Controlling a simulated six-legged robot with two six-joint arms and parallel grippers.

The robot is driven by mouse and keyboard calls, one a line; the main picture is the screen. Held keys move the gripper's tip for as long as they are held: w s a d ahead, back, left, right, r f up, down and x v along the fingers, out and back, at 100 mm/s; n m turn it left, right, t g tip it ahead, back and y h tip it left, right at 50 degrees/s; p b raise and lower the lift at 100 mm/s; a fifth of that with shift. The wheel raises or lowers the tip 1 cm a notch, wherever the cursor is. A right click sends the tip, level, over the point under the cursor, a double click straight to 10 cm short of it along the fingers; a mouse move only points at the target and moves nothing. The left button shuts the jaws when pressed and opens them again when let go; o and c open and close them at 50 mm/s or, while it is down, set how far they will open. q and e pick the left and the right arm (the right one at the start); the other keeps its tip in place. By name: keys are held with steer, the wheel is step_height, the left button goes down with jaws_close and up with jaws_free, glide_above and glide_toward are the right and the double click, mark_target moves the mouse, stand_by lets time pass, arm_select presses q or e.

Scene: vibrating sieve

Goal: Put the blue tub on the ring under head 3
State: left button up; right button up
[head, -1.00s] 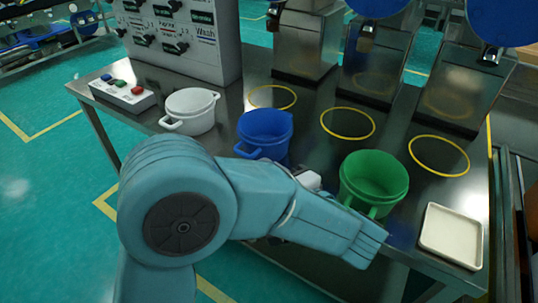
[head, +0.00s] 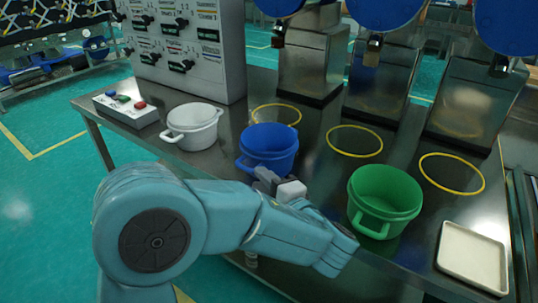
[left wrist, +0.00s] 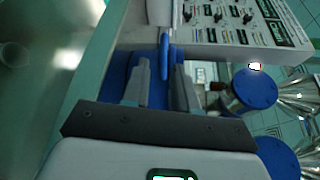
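The blue tub (head: 268,148) stands upright on the steel table, its near handle toward me; its blue handle also shows in the left wrist view (left wrist: 164,55). My left gripper (head: 258,174) is at this near handle. In the left wrist view its two fingers (left wrist: 163,68) are apart, one on each side of the handle, with gaps visible. Three yellow rings lie on the table, one before each machine: left (head: 275,115), middle (head: 354,141) and right (head: 451,173). I can read no head numbers. My right gripper is not in view.
A white pot (head: 192,127) stands left of the blue tub, and a green tub (head: 385,202) stands to its right. A cream tray (head: 472,257) lies at the right. A button box (head: 125,108) and control cabinet (head: 190,50) are at the left. The rings look empty.

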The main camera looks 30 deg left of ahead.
mark_target(250, 169)
arm_select(q)
steer(key=x, duration=0.4)
steer(key=shift+a+r+b, duration=0.15)
steer(key=shift+a+b, duration=0.25)
steer(key=shift+w+a, duration=0.2)
steer(key=shift+a, duration=0.1)
jaws_close()
steer(key=shift+r, duration=0.1)
